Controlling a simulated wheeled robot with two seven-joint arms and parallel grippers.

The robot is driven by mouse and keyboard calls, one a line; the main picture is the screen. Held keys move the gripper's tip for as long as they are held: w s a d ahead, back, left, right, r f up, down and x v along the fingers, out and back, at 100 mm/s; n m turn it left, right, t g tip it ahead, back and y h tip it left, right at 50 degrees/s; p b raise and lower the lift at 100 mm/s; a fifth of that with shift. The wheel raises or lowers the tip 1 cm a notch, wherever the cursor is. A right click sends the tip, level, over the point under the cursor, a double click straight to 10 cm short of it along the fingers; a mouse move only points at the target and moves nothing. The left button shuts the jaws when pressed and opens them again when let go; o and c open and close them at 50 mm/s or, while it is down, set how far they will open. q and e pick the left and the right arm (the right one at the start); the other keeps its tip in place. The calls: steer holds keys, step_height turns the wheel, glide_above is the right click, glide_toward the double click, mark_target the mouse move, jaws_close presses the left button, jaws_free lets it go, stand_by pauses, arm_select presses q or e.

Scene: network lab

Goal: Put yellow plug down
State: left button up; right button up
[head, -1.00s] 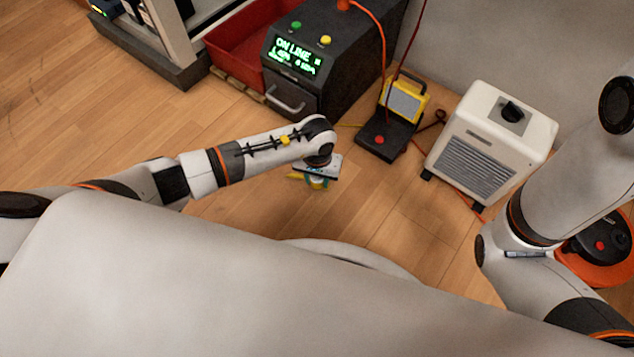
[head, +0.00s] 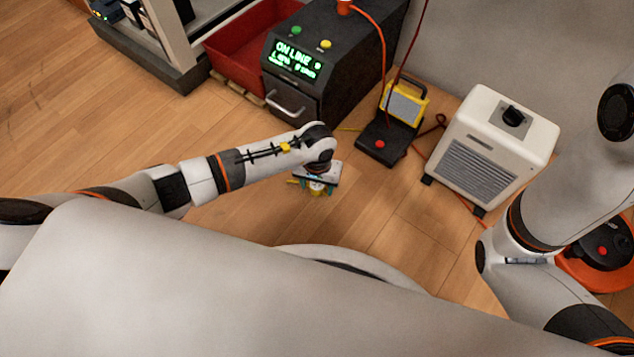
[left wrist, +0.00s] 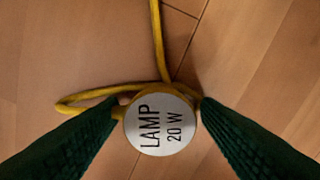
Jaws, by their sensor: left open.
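The yellow plug (left wrist: 160,123) shows in the left wrist view as a round white face marked "LAMP 20 W", with a yellow cable (left wrist: 158,40) looping away over the wood floor. In the head view the plug (head: 316,187) is small, low under my left wrist and partly hidden. My left gripper (head: 317,188) is open, its green fingers (left wrist: 160,118) on either side of the plug. The fingertips are very close to its sides; I cannot tell whether they touch. The plug appears at floor level, though its underside is hidden. My right gripper is out of view.
A dark unit with a green "ONLINE" display (head: 297,60) and a red bin (head: 235,50) stand behind. A yellow work lamp (head: 404,103) and a white heater-like box (head: 492,145) stand to the right. Floor (head: 375,215) right of the gripper is clear.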

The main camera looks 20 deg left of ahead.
arm_select(q)
step_height(320, 180, up, 12)
steer(key=p, duration=0.6)
steer(key=shift+f, duration=0.1)
